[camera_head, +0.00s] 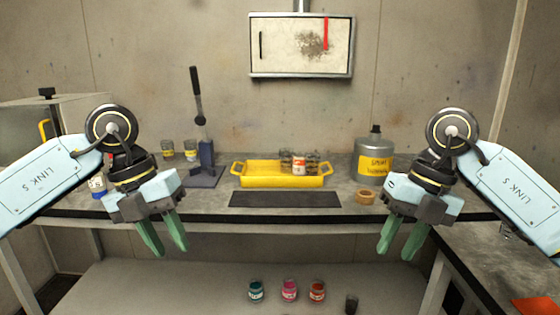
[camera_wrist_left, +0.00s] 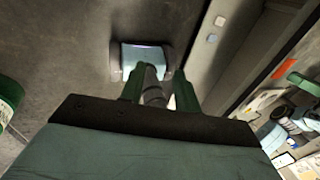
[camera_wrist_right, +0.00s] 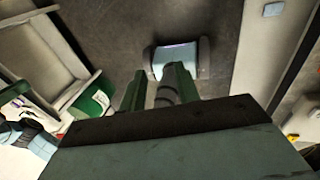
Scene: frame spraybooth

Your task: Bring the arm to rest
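My left gripper (camera_head: 164,245) hangs in front of the bench edge at the left, its green fingers pointing down and apart. Its fingers also show apart in the left wrist view (camera_wrist_left: 159,88), with nothing gripped between them. My right gripper (camera_head: 398,246) hangs at about the same height at the right, fingers also down and apart. The right wrist view shows its fingers (camera_wrist_right: 158,88) spread and empty. Both arms are bent in a near mirror pose, and neither gripper touches anything in view.
On the bench stand a yellow tray (camera_head: 251,181) with several small jars, a metal canister (camera_head: 373,163), a tape roll (camera_head: 366,197), a dark mat (camera_head: 285,199) and a lever press (camera_head: 206,160). Several jars, including a pink one (camera_head: 289,289), stand on the lower shelf (camera_head: 200,286). Space between the grippers is clear.

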